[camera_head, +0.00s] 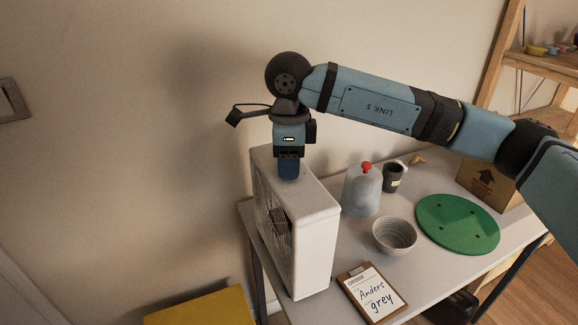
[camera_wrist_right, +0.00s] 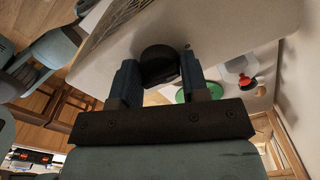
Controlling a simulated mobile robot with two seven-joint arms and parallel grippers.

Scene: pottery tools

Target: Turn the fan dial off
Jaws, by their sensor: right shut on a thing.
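The fan is a white upright box (camera_head: 316,225) with a dark grille on its left face, standing at the left end of the table. It also fills the upper part of the right wrist view (camera_wrist_right: 225,22). My right gripper (camera_head: 289,172) points straight down onto the fan's top. In the right wrist view its two fingers are shut on a round black dial (camera_wrist_right: 158,62), one finger on each side. In the head view the gripper hides the dial. I cannot read the dial's setting. My left gripper is not in view.
Right of the fan on the table (camera_head: 424,282) are a grey bottle with a red top (camera_head: 360,195), a dark mug (camera_head: 393,178), a ribbed bowl (camera_head: 394,236), a green disc (camera_head: 457,224), a clipboard (camera_head: 371,293) and a cardboard box (camera_head: 488,187). A wall is behind.

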